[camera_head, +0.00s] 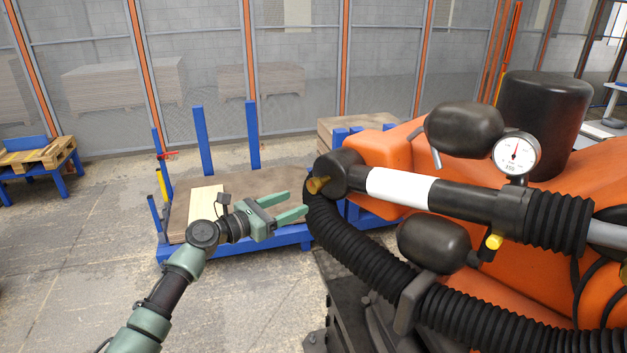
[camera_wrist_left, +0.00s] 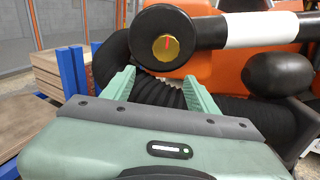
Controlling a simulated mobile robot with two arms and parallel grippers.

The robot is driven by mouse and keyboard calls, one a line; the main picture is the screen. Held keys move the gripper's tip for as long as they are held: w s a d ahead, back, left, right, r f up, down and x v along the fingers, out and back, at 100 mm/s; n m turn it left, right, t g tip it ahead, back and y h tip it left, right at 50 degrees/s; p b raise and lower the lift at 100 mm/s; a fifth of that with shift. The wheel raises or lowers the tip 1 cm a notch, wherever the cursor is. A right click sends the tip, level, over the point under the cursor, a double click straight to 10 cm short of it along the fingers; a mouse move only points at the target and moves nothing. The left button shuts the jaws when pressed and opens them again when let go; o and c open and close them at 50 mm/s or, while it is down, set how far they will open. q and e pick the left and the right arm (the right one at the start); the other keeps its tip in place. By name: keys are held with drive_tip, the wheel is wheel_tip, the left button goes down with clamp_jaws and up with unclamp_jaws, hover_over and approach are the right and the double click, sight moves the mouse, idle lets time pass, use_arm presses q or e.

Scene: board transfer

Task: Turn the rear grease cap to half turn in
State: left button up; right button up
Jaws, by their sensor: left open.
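The grease cap (camera_head: 318,185) is a small brass-yellow knob on the end of the black cylinder at the tip of the orange machine's arm. In the left wrist view the cap (camera_wrist_left: 166,48) faces me, with a red mark near its upper middle. My left gripper (camera_head: 297,205) is open and empty, its two green fingers pointing at the machine, just left of and below the cap. In the left wrist view the fingertips (camera_wrist_left: 158,76) show below the cap, apart from it. My right gripper is not in view.
The orange machine (camera_head: 385,150) fills the right side, with a dial gauge (camera_head: 515,155), a yellow knob (camera_head: 494,241) and a thick black ribbed hose (camera_head: 350,240) below the cap. A blue rack (camera_head: 290,238) with boards stands behind my gripper.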

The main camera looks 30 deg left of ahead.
sight(310, 187)
use_arm(q)
drive_tip(key=w+r, duration=0.1)
drive_tip(key=w, duration=0.1)
drive_tip(key=w+d+p, duration=0.1)
drive_tip(key=w, duration=0.1)
drive_tip(key=w+d+r, duration=0.1)
drive_tip(key=w, duration=0.1)
drive_tip(key=shift+w+d+r+p, duration=0.2)
drive_tip(key=shift+r+p, duration=0.15)
drive_tip(key=shift+w+d, duration=0.15)
drive_tip(key=shift+w, duration=0.3)
drive_tip(key=shift+f, duration=0.1)
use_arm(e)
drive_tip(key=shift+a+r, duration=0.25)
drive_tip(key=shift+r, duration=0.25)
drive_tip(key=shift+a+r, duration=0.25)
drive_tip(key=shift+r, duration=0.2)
use_arm(q)
clamp_jaws()
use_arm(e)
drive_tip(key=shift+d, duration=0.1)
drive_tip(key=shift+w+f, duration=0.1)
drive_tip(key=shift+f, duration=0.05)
